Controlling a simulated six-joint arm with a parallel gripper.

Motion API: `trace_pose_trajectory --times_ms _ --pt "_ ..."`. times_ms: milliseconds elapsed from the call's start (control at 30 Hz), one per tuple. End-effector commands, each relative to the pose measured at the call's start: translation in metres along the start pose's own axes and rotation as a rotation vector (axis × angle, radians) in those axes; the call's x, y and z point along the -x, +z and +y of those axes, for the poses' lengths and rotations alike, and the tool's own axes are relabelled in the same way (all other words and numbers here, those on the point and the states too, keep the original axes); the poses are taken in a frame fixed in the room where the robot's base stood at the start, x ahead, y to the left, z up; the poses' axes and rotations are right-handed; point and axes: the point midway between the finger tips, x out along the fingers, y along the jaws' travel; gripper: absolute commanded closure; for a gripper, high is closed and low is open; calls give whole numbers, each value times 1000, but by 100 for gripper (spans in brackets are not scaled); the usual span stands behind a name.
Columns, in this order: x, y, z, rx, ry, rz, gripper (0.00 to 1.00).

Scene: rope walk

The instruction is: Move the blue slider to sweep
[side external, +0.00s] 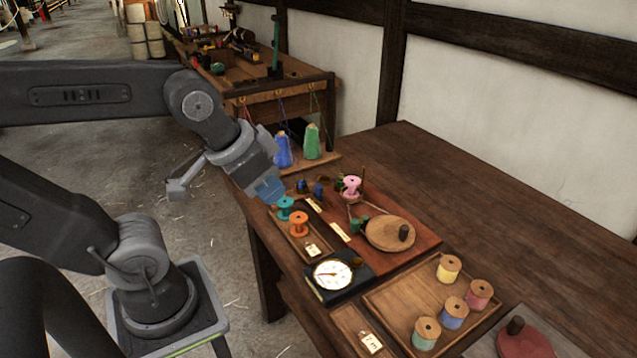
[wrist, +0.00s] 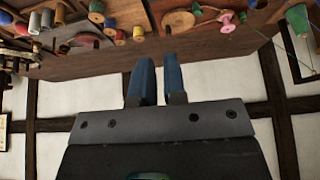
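My gripper (side external: 270,189) hangs over the near left end of the workbench, close to a teal spool (side external: 285,206) and an orange spool (side external: 298,223) in a narrow tray. Its blue fingers (wrist: 158,80) show in the wrist view with a narrow gap and nothing between them. Small dark blue pieces (side external: 318,188) stand on the reddish board (side external: 420,236), right of my gripper and apart from it. One of these may be the blue slider; they are too small to tell.
A pink spool (side external: 352,187), a wooden disc (side external: 390,233) and a dial (side external: 332,274) stand nearby. Blue (side external: 283,150) and green (side external: 312,141) thread cones stand behind. A tray (side external: 388,299) holds several spools. The bench's back right is clear.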

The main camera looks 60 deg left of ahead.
Motion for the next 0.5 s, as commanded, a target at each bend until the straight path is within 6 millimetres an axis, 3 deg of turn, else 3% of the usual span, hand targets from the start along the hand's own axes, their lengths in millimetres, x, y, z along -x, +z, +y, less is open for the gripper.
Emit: trace_pose_trajectory --times_ms 167,267,500 --pt "-8 -36 -15 1 -25 -59 71" --pt "-21 -67 -33 -2 -43 -112 63" --pt "-72 -133 -93 -8 -62 -240 63"
